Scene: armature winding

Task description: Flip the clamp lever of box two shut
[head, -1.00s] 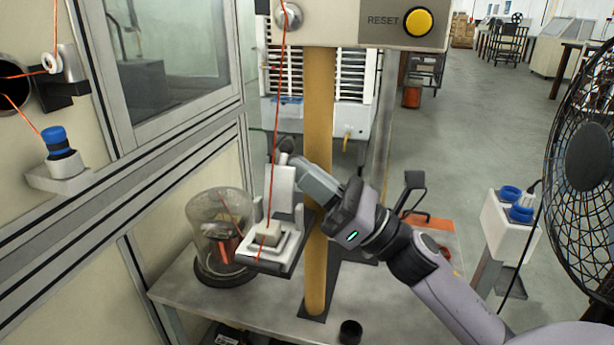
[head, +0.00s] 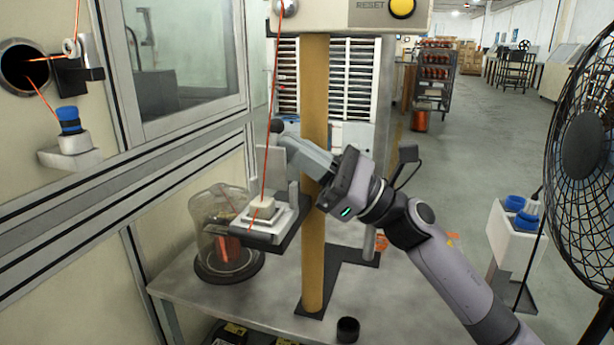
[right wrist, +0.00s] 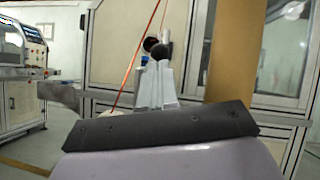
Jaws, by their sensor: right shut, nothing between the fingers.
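The clamp box (head: 262,222) is a white block on a dark-edged bracket beside the yellow post (head: 315,180). An orange wire runs down from above to it. A dark ball knob (head: 276,126), seemingly the lever's end, shows above the box's upright white plate. My right gripper (head: 290,146) comes in from the right, past the post, shut and empty, its tips close to the knob. In the right wrist view, the shut fingers (right wrist: 154,70) point at two dark balls (right wrist: 161,51). I cannot tell whether they touch. The lever's arm is mostly hidden. My left gripper is out of view.
A clear jar (head: 225,240) with a copper spool stands left of the bracket on the metal table (head: 280,300). A small black cup (head: 347,330) sits at the table's front. A black fan (head: 585,150) and a white stand (head: 512,235) are at the right.

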